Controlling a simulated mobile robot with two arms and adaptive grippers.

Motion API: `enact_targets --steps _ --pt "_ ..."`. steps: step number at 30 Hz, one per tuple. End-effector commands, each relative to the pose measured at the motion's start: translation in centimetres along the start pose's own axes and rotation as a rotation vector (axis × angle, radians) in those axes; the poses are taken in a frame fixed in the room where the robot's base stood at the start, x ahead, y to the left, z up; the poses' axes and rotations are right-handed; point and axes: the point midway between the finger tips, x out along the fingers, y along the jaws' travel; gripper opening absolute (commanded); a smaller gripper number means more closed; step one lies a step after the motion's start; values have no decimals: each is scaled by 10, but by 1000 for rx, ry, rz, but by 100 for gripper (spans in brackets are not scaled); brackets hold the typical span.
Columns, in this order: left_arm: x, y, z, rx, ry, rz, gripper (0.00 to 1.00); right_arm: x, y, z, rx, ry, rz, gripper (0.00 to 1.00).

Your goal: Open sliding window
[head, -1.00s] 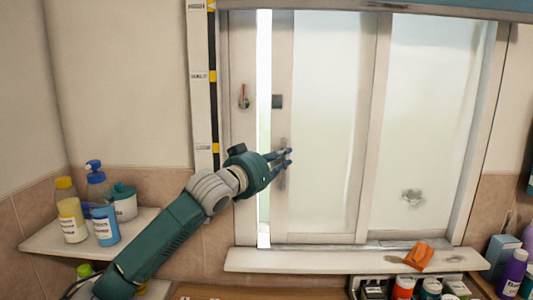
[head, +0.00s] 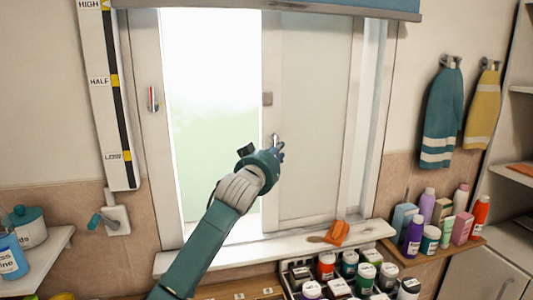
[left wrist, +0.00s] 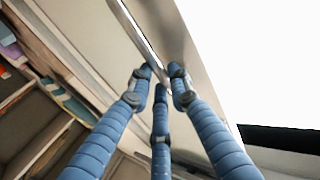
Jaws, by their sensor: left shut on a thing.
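The sliding window pane (head: 312,120) is frosted with a pale frame and stands well to the right. A wide bright opening (head: 213,80) lies to its left. My left gripper (head: 279,151) is at the pane's left frame, shut on the upright metal handle (head: 275,141). In the left wrist view the blue fingers (left wrist: 160,72) close around the metal handle bar (left wrist: 138,27); the exact contact is partly hidden by the fingers. My right gripper is not in view.
A window sill (head: 290,241) with an orange cloth (head: 337,233) runs below. Several jars stand in a tray (head: 292,287) beneath it. Bottles crowd a shelf (head: 462,248) at the right. A rolled blind (head: 330,8) hangs above the window.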

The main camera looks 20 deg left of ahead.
Motion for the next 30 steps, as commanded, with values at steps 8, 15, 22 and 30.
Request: enact_targets --steps 8,15,22,30 --pt "1 1 0 0 0 0 0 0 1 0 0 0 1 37" --pt "1 0 1 0 -1 0 27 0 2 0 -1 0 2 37" --pt "-3 0 0 0 0 0 27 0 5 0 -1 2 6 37" --pt "-46 1 2 0 0 1 27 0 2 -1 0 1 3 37"
